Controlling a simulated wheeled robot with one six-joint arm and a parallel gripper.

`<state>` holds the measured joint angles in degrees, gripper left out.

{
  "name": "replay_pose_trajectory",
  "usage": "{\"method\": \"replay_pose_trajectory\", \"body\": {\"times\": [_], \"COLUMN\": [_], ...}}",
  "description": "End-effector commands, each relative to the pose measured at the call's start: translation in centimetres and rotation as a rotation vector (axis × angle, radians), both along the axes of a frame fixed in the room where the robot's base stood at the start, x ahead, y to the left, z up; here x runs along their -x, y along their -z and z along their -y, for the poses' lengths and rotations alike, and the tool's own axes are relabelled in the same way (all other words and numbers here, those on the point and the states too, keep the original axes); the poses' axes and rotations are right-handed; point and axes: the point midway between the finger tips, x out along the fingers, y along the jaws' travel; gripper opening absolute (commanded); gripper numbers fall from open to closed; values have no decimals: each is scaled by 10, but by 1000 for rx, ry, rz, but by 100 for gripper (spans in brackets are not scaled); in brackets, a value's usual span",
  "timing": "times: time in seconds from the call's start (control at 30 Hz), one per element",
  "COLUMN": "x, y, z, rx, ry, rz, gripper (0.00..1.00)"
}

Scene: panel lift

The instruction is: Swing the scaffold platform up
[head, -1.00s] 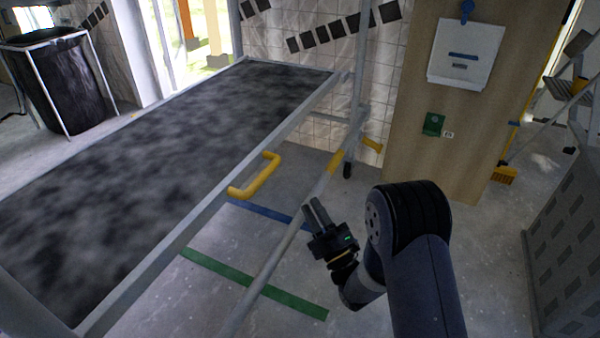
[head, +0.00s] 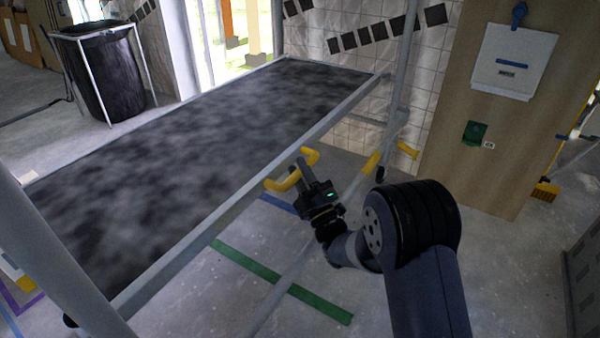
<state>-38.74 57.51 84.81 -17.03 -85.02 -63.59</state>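The scaffold platform (head: 200,135) is a dark, mottled panel in a grey metal frame. It lies about level between the scaffold's posts. A yellow handle (head: 283,184) sticks out from the frame's near long edge. My gripper (head: 301,168) is at this handle, with its fingers pointing up and left beside the handle's right part. The fingers overlap the handle in the picture. I cannot tell whether they are around it or only in front of it, nor how far apart they are.
A yellow-marked scaffold rail (head: 372,162) stands right of the handle. Green tape (head: 290,285) marks the floor under the platform's near side. A black bin (head: 108,75) stands at the back left. A wooden panel (head: 450,110) stands at the right. The floor between is clear.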

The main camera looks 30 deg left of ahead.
Motion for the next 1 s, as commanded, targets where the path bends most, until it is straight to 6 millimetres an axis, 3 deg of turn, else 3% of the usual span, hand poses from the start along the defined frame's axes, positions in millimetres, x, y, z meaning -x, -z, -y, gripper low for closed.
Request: {"method": "replay_pose_trajectory", "body": {"times": [0.37,0.77,1.0], "x": [0,0,-2], "y": [0,-3,-38], "z": [0,0,0], "rx": [1,1,-6], "ry": [0,0,0], "rz": [0,-3,-36], "gripper": [0,0,0]}}
